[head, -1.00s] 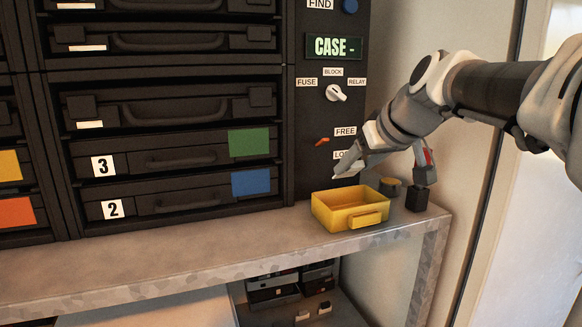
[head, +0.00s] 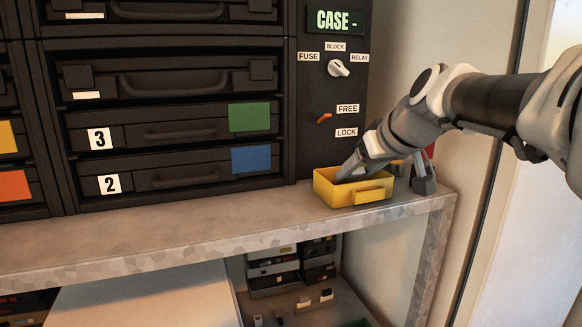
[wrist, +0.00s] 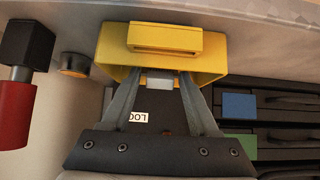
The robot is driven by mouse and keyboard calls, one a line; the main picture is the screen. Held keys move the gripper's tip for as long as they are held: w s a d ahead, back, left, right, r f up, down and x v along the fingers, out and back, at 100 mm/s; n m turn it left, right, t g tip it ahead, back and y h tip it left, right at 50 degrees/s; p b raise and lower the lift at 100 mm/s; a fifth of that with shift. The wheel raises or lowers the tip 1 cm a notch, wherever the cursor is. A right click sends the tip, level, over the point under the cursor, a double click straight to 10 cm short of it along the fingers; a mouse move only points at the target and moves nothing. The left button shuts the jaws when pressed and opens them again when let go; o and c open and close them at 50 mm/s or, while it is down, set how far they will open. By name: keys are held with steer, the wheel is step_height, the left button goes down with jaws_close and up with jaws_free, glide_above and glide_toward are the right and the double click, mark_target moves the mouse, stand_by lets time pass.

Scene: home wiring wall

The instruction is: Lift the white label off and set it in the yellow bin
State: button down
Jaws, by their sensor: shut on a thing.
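The yellow bin (head: 376,195) stands on the shelf below the dark switch panel; it also shows at the top of the wrist view (wrist: 165,38). My gripper (head: 348,174) reaches down into the bin's opening. In the wrist view, my gripper (wrist: 160,80) is shut on a small pale plate, the white label (wrist: 158,84), held between the fingertips at the bin's mouth. The label is hidden by the bin and fingers in the head view. I cannot tell whether it touches the bin floor.
A dark block with a red part (wrist: 22,80) and a small round tin (wrist: 73,65) stand beside the bin. The panel carries FREE and LOCK plates, a red lever (head: 324,118) and a white knob (head: 339,68). The shelf (head: 200,230) left of the bin is clear.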

steer(key=shift+c, duration=0.3)
jaws_free()
steer(key=v, duration=1.7)
steer(key=shift+r+p, duration=0.15)
steer(key=shift+p, duration=0.3)
steer(key=shift+s, duration=0.1)
steer(key=s+a+f+m+g+h, duration=0.1)
steer(key=s+f, duration=0.5)
steer(key=f, duration=0.7)
steer(key=s+a+f+m+g+h, duration=0.2)
steer(key=s+f, duration=0.5)
steer(key=f, duration=0.6)
steer(key=shift+a+f+m+g, duration=0.25)
steer(key=shift+a+m+g, duration=0.05)
steer(key=shift+a, duration=0.4)
